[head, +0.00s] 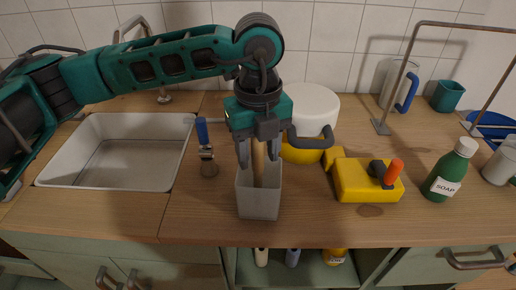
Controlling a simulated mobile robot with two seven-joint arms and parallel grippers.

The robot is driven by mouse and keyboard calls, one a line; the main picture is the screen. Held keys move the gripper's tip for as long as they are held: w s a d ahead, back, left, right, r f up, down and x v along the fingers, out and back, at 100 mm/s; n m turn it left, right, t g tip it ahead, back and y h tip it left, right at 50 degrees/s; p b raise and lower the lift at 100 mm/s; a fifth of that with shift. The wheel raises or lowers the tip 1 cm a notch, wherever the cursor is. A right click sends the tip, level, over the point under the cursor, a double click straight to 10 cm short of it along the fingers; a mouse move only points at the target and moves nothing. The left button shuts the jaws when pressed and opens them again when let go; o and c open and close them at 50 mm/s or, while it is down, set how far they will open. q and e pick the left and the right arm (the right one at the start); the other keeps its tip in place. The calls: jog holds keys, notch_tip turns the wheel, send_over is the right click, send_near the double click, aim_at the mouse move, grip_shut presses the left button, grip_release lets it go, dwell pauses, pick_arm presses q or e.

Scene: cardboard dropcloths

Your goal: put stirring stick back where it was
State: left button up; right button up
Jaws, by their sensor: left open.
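A wooden stirring stick (258,173) stands upright in a grey square container (259,205) at the front middle of the counter. The container's wall hides the stick's lower end. My left gripper (258,157) points down right above the container, its fingers spread on either side of the stick's upper part. I cannot tell whether either finger touches the stick. The top of the stick is hidden behind the gripper. My right gripper is not in view.
A white basin (55,168) is at left, with a blue-handled tool (204,145) beside it. A white pot (312,103) stands close behind the gripper. A yellow box (360,188) with an orange knob, a green soap bottle (450,170) and a grey frame (408,60) stand at right.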

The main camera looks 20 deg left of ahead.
pick_arm(q)
jog(key=shift+r, duration=0.1)
notch_tip(320, 180, up, 12)
jog(key=shift+r, duration=0.1)
dwell(0.4)
dwell(0.4)
